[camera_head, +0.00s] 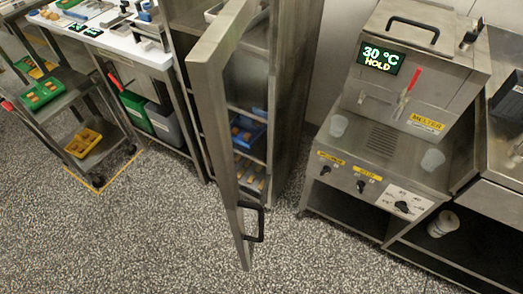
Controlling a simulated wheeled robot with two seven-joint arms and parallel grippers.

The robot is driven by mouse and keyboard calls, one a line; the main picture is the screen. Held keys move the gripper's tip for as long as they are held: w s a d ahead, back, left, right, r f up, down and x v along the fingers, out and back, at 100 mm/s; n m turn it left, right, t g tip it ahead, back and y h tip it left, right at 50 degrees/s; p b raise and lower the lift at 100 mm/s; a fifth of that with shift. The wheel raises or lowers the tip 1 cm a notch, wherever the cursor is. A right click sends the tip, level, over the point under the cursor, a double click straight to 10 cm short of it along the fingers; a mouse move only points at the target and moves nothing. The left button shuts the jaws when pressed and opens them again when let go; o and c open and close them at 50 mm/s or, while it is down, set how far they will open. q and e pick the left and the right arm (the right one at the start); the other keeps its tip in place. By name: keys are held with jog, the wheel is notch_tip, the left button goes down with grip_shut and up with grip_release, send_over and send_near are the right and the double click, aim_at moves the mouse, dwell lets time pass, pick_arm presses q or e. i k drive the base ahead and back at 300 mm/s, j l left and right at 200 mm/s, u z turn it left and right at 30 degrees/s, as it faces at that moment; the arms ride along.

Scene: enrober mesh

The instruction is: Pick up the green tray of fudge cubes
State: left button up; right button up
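A green tray (33,107) with brown-orange pieces in it sits on the upper shelf of a metal cart (72,105) at the left. The pieces are too small to make out clearly. Neither of my grippers is in view, so I cannot see what they hold.
A yellow tray (89,137) is on the cart's lower shelf. A tall steel cabinet's door (222,130) stands open in the middle, with blue trays (247,131) inside. The melter (416,70) reads 30 °C HOLD. The speckled floor (150,235) in front is clear.

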aim_at(44, 93)
jog(key=u, duration=1.55)
jog(key=i+j, duration=0.35)
jog(key=i, duration=0.2)
jog(key=i+j, duration=0.35)
jog(key=i, duration=0.2)
jog(key=i+j+u, duration=0.1)
jog(key=i+j, duration=0.25)
jog(key=i, duration=0.15)
